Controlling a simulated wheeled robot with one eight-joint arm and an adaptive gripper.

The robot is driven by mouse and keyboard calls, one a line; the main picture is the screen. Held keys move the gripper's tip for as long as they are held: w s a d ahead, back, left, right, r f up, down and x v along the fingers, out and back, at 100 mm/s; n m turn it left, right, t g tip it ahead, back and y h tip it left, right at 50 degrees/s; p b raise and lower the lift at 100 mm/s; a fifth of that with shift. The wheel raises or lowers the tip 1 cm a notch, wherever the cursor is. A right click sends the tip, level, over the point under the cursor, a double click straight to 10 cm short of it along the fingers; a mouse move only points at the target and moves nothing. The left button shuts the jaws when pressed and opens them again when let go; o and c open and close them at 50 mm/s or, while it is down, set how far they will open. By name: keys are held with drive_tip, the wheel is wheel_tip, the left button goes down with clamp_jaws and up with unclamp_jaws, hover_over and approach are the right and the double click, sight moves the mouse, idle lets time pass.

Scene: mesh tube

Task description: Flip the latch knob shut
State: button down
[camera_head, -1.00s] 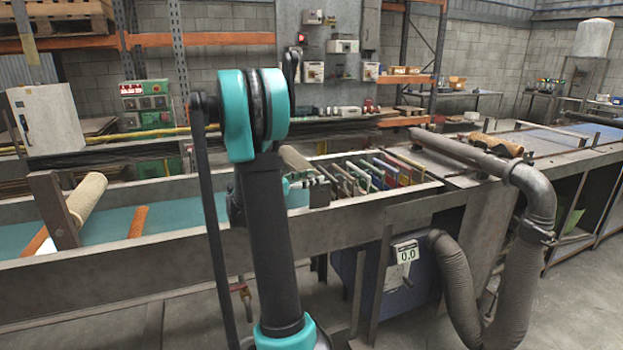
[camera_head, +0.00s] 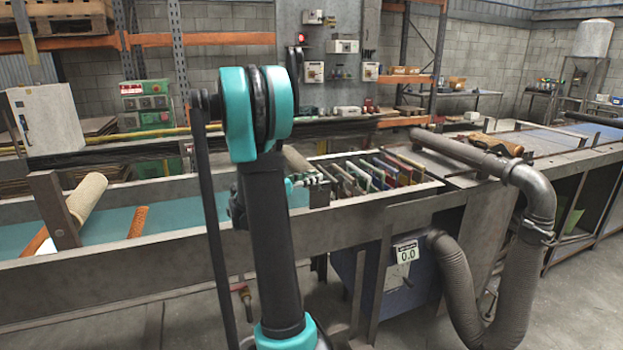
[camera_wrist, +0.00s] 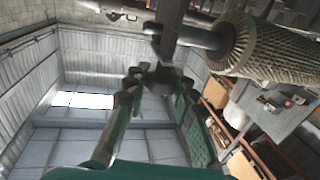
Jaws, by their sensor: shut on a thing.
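In the wrist view, my gripper (camera_wrist: 156,79) has its two fingers closed in around a small dark knob (camera_wrist: 158,80). The knob sits at the lower end of a grey metal latch arm (camera_wrist: 171,28). The fingers hide much of the knob, so its exact angle cannot be told. A mesh tube (camera_wrist: 268,45) lies to the right of the latch, with a bar running from the latch area toward its end. In the head view my arm hides most of the gripper and the latch.
A long metal trough (camera_head: 100,285) with a teal bed runs across the head view. Several coloured frames (camera_head: 375,172) stand in it right of my arm. A ribbed hose (camera_head: 455,280) and a blue box with a display (camera_head: 405,252) are at the front right.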

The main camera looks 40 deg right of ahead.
drive_tip(key=shift+t, duration=0.3)
drive_tip(key=c, duration=1.2)
unclamp_jaws()
drive_tip(key=shift+a, duration=0.1)
drive_tip(key=a, duration=1.2)
drive_tip(key=shift+s, duration=0.25)
drive_tip(key=shift+f+n, duration=0.1)
drive_tip(key=shift+n, duration=0.2)
